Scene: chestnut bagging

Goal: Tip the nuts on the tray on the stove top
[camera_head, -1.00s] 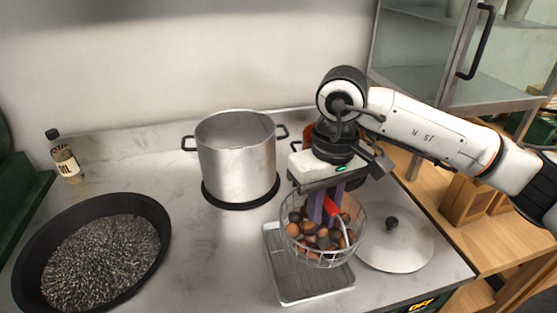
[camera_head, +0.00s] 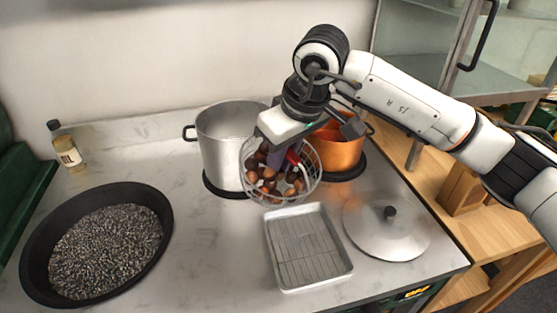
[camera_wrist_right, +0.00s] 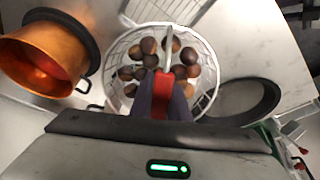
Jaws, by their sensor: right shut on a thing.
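My right gripper (camera_head: 281,158) is shut on the handle of a wire basket (camera_head: 312,190), and its red part shows between the fingers. The basket holds several brown nuts (camera_head: 268,173) and hangs above the stove top, in front of the steel pot and behind the tray. In the right wrist view the basket (camera_wrist_right: 214,75) and nuts (camera_wrist_right: 150,45) lie beyond the purple fingers (camera_wrist_right: 163,100). The tray (camera_head: 345,268) lies on the stove top with a wire rack in it, and no nuts show on it. My left gripper is not in view.
A steel pot (camera_head: 220,150) stands behind the basket, and a copper pot (camera_head: 342,152) to its right. A lid (camera_head: 385,240) lies right of the tray. A black pan (camera_head: 40,240) of dark grains and a bottle (camera_head: 66,150) are at left.

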